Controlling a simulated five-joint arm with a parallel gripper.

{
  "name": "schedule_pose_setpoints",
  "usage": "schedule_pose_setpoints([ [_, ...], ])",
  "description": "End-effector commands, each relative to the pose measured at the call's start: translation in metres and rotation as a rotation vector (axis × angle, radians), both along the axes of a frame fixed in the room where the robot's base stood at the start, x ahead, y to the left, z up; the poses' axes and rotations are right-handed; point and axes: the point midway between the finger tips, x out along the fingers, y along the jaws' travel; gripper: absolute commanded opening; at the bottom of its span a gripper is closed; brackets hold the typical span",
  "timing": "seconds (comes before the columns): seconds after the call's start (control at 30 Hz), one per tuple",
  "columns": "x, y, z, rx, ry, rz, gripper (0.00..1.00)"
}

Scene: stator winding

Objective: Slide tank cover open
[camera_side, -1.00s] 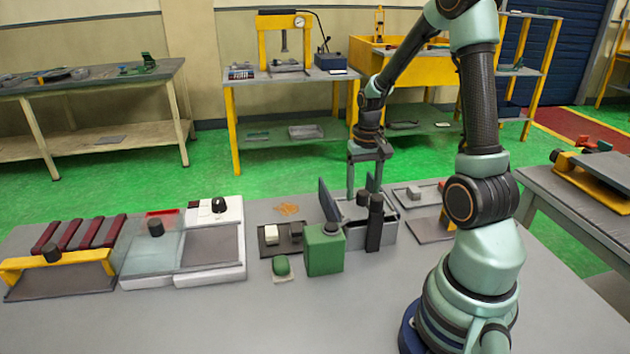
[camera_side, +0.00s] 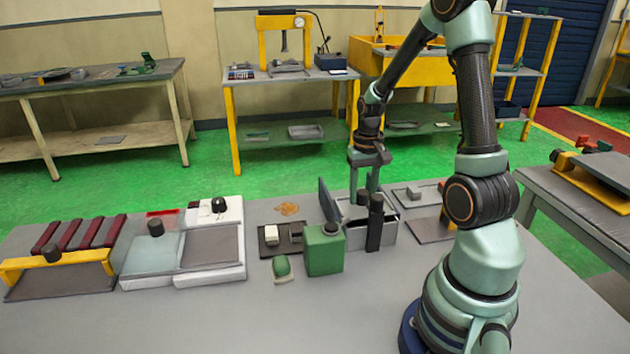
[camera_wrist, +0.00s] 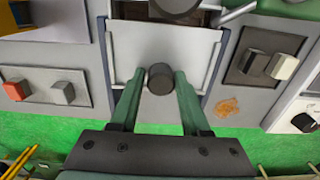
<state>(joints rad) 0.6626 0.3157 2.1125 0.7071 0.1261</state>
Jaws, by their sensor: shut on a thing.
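The grey tank (camera_side: 383,238) stands on the bench below my gripper (camera_side: 369,189) in the side view. Its pale flat cover (camera_wrist: 190,45) fills the middle of the wrist view between two dark side rails. A short black round knob (camera_wrist: 160,79) stands on the cover; it also shows in the side view (camera_side: 363,197). My gripper (camera_wrist: 159,76) is shut on this knob, with one green finger on each side of it. A dark strip (camera_wrist: 125,10) shows beyond the cover's far edge, partly hidden by another black round part (camera_wrist: 177,5).
A green container (camera_side: 324,252) and an upright dark plate (camera_side: 329,200) stand close left of the tank. A small switch tray (camera_side: 268,248) and white tray unit (camera_side: 232,270) lie farther left. A plate with a red block (camera_wrist: 15,91) lies on the other side. The front bench is clear.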

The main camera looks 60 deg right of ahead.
Motion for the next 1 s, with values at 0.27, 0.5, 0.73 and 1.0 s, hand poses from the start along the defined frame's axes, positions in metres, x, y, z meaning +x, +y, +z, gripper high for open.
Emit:
schedule_pose_setpoints([
  [0.27, 0.004, 0.0, -0.005, 0.008, 0.011, 0.008, 0.15],
  [0.5, 0.011, -0.007, -0.005, 0.01, 0.013, 0.008, 0.09],
  [0.73, 0.019, -0.015, -0.005, 0.009, 0.012, 0.009, 0.09],
  [1.0, 0.027, -0.023, -0.006, 0.011, 0.013, 0.009, 0.09],
])
